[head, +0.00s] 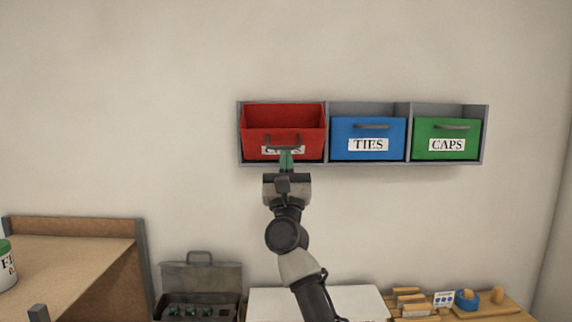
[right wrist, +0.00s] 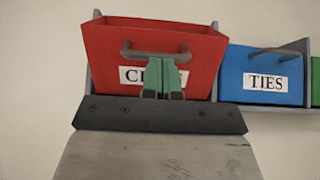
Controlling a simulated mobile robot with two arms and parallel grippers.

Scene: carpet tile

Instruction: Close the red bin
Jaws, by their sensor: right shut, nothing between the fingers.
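The red bin (head: 255,125) is the leftmost of three bins in a grey wall rack (head: 420,108). It is tilted out, with its open top and inside showing above the front. My right gripper (head: 286,158) is at the lower front of the red bin, over its partly hidden label. In the right wrist view the red bin (right wrist: 95,65) fills the upper left, and its dark handle (right wrist: 157,53) is just above the green fingertips (right wrist: 160,80). The fingers are shut with nothing between them. I cannot tell whether they touch the bin. My left gripper is out of view.
The blue TIES bin (head: 342,127) and green CAPS bin (head: 425,129) sit upright to the right. Below are a grey toolbox (head: 200,277), a white surface (head: 355,298), a wooden shelf (head: 75,250) and a board with small items (head: 490,309). The wall above is bare.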

